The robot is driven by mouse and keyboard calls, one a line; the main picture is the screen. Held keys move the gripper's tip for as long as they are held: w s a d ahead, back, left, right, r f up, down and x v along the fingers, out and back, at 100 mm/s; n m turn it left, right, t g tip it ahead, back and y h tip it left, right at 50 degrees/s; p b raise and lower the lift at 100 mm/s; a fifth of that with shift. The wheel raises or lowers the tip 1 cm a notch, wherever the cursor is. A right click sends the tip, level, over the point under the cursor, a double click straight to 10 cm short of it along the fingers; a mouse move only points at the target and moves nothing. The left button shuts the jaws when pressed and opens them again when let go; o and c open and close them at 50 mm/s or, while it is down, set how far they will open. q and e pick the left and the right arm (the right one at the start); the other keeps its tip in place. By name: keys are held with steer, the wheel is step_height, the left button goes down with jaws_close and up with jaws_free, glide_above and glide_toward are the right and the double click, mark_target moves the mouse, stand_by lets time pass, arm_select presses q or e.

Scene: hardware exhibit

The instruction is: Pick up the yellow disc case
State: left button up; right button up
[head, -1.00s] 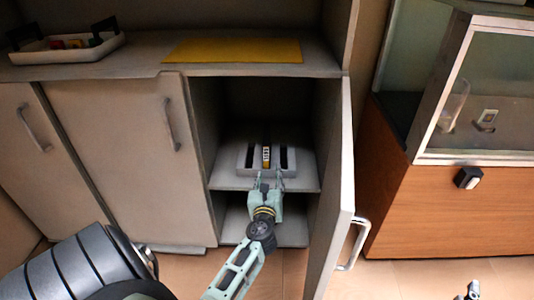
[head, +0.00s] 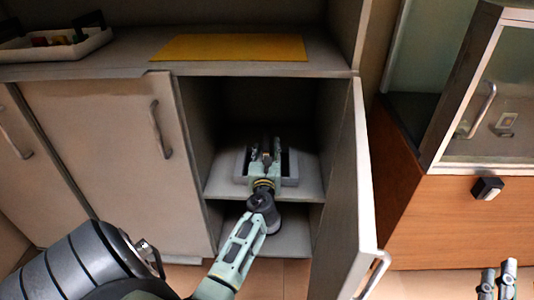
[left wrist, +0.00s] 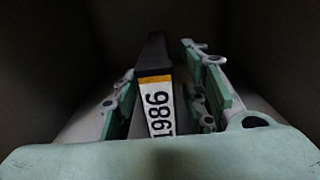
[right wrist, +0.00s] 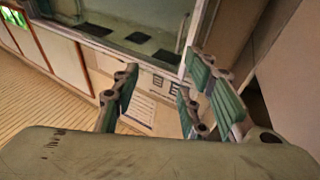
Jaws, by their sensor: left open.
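The disc case (left wrist: 160,105) stands upright and narrow in the left wrist view, with a dark top, a thin yellow band and a white label reading 1986. It is in a grey slotted holder (head: 290,170) on the upper shelf inside the open cabinet. My left gripper (head: 264,150) is open inside the cabinet, with one finger on each side of the case. A gap shows between the case and the right finger; the left finger is close to the case. In the head view the gripper mostly hides the case. My right gripper (right wrist: 160,85) is open and empty, away from the cabinet.
The cabinet door (head: 348,190) stands open right of my left arm. The cabinet side wall is close on the left. Above, the counter holds a yellow mat (head: 235,47) and a white tray (head: 60,48) of small items. A glass-fronted wooden cabinet (head: 440,220) stands at right.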

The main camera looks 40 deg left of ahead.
arm_select(q)
steer(key=x, duration=0.3)
steer(key=shift+w+a+r+b, duration=0.1)
steer(key=shift+w+b, duration=0.05)
steer(key=shift+b, duration=0.15)
arm_select(e)
steer(key=r+t, duration=0.1)
steer(key=r, duration=0.1)
steer(key=s+r+t+y, duration=0.1)
steer(key=r, duration=0.1)
steer(key=shift+s+a, duration=0.1)
steer(key=shift+s, duration=0.05)
arm_select(q)
steer(key=shift+c, duration=0.6)
jaws_close()
arm_select(e)
steer(key=shift+f, duration=0.1)
